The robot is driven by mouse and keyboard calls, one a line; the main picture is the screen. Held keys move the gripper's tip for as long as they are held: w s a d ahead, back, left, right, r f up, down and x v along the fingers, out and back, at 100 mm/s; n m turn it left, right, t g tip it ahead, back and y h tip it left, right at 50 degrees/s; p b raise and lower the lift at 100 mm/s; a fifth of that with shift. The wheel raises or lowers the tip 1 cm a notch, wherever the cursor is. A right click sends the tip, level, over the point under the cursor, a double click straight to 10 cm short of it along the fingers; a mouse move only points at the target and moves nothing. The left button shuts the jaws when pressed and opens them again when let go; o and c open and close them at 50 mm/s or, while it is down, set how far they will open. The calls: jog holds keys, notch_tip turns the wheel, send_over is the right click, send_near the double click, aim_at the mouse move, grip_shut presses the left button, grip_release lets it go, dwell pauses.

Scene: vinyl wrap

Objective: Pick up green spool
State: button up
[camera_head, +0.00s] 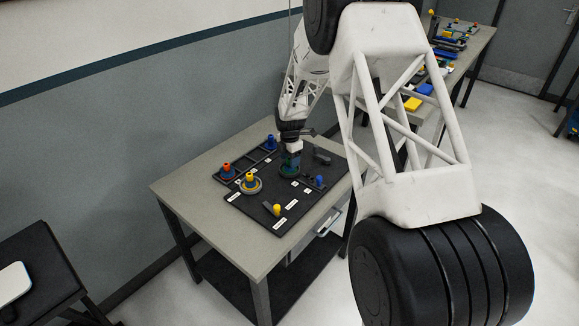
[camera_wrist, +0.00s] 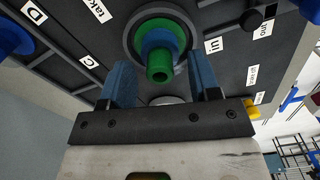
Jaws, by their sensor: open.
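The green spool (camera_wrist: 160,70) shows in the wrist view at the top centre, with a green knob, a blue collar and a green disc on a dark round base. In the head view the green spool (camera_head: 290,170) sits on the black board (camera_head: 262,211), mostly hidden under my gripper. My gripper (camera_wrist: 164,84) is open, with a blue finger on either side of the spool's knob. I see no finger closed on it. In the head view my gripper (camera_head: 291,156) is directly over the spool.
The board stands on a grey table (camera_head: 189,189). On it are an orange-topped spool (camera_head: 227,169), a yellow-topped spool (camera_head: 250,180), a yellow peg (camera_head: 277,210) and blue pegs (camera_head: 319,181). A second table (camera_head: 468,47) with coloured parts stands behind.

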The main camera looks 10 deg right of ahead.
jog(key=c, duration=1)
jog(key=shift+r, duration=0.15)
jog(key=shift+r, duration=1.45)
jog(key=shift+s+r, duration=0.2)
jog(key=shift+s, duration=0.05)
jog(key=s, duration=0.5)
jog(key=s+d+r, duration=0.1)
jog(key=s, duration=0.9)
jog(key=shift+s+d+r, duration=0.15)
jog(key=shift+d+r, duration=0.05)
jog(key=shift+d, duration=0.1)
